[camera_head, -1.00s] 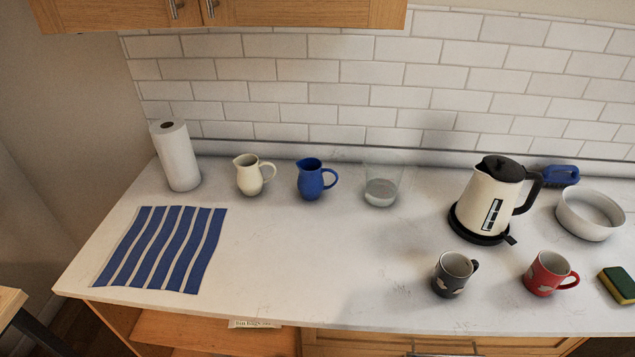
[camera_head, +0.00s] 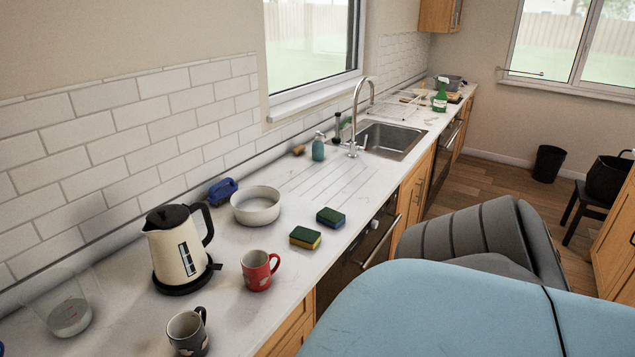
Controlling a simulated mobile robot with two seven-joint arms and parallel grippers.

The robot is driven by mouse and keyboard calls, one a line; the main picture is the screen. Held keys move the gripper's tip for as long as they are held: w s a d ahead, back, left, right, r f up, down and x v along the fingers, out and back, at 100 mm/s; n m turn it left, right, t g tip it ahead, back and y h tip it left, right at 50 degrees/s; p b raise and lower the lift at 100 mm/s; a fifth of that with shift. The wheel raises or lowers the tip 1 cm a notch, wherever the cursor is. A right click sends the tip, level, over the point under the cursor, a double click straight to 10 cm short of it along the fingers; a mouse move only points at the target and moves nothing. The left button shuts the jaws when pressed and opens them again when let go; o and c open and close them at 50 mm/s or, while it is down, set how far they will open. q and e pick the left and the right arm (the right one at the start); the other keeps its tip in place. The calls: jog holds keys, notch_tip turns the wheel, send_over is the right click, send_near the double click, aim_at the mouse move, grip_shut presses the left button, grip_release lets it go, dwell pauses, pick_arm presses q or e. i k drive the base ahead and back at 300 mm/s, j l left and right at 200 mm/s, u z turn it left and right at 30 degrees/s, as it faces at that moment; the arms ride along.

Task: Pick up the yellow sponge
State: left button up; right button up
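The yellow sponge (camera_head: 305,239) lies flat on the white counter, with a dark green top and a yellow side facing the front. It is to the right of the red mug and near the counter's front edge. A second sponge (camera_head: 331,217), with a green top and a blue side, lies just behind it to the right. The two look apart. Neither of my grippers is in view.
A red mug (camera_head: 259,271), dark mug (camera_head: 188,333), kettle (camera_head: 177,250), white bowl (camera_head: 255,207) and blue brush (camera_head: 222,191) stand nearby. The sink (camera_head: 392,140) is farther back. Large grey and light-blue shapes cover the lower right; I cannot tell what they are.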

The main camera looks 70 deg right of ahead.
aim_at(307, 238)
jog(key=z, duration=2.05)
